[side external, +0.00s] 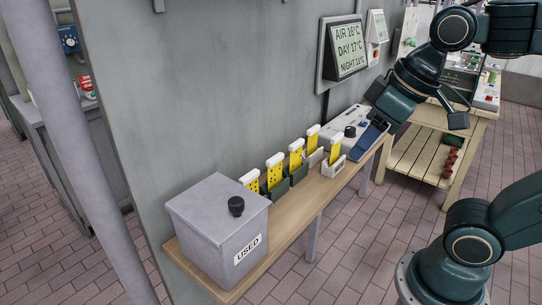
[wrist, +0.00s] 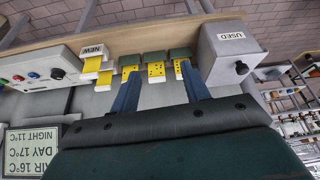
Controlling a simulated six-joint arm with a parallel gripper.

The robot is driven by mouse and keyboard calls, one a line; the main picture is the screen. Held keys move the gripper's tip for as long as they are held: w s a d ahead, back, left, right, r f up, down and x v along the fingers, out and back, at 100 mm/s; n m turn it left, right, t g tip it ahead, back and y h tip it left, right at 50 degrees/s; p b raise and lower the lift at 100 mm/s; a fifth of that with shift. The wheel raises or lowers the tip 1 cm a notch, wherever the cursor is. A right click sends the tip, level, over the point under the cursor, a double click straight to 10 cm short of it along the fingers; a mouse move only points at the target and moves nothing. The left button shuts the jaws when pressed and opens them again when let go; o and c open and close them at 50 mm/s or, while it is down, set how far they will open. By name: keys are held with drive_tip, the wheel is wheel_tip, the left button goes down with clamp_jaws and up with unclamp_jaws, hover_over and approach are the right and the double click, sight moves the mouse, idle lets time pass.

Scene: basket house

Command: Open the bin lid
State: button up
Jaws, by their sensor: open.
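The bin (side external: 222,250) is a grey box labelled USED, at the near left end of a wooden shelf in the side view. Its flat grey lid (side external: 200,203) is shut, with a black knob (side external: 236,206) on top near the front corner. The wrist view, upside down, shows the bin (wrist: 222,62) at upper right and the knob (wrist: 241,68). My gripper (side external: 366,142) is at the far end of the shelf, well away from the bin. Its two blue fingers (wrist: 160,72) are spread apart and empty in the wrist view.
Several yellow punched cards (side external: 275,174) stand in holders along the shelf (side external: 300,205), between the bin and a control panel (side external: 340,140). The grey wall (side external: 200,90) rises directly behind, carrying a temperature display (side external: 346,49). The space above the lid is clear.

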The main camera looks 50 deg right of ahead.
drive_tip(key=w+a+r+n+g, duration=0.35)
drive_tip(key=w+a+r, duration=0.25)
drive_tip(key=w+a, duration=0.2)
drive_tip(key=r+n+g, duration=0.1)
drive_tip(key=n, duration=0.3)
hover_over(236, 200)
wheel_tip(236, 200, down, 14)
drive_tip(key=shift+r, duration=0.1)
idle(0.5)
clamp_jaws()
